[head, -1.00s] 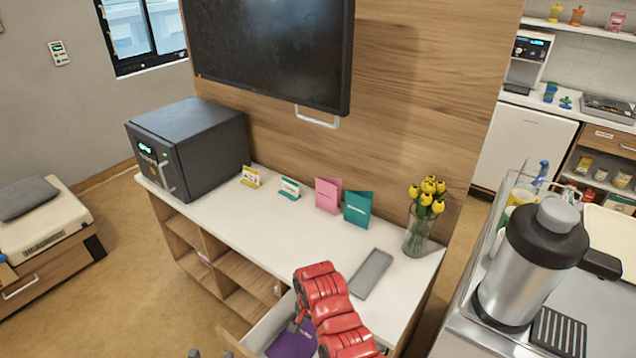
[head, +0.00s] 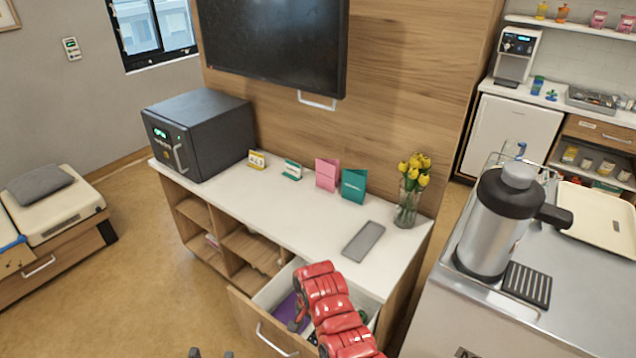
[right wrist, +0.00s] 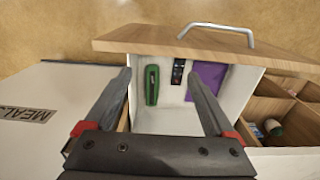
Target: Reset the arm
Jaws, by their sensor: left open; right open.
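My right arm, red, reaches over the open drawer (head: 272,332) of the white-topped cabinet in the head view. My right gripper (right wrist: 160,78) is open and empty above the drawer in the right wrist view, its fingers spread. Below it lie a green object (right wrist: 152,85), a small dark object (right wrist: 178,72) and a purple flat item (right wrist: 207,80), all apart from the fingers as far as I can tell. My left gripper (head: 211,354) shows only as two dark separated tips at the bottom edge of the head view.
The cabinet top (head: 290,220) carries a dark safe-like box (head: 205,135), small cards, a grey flat tray (head: 363,241) and a vase of yellow tulips (head: 410,190). A counter at right holds a steel urn (head: 495,225) and a cream tray (head: 595,218). Floor at left is clear.

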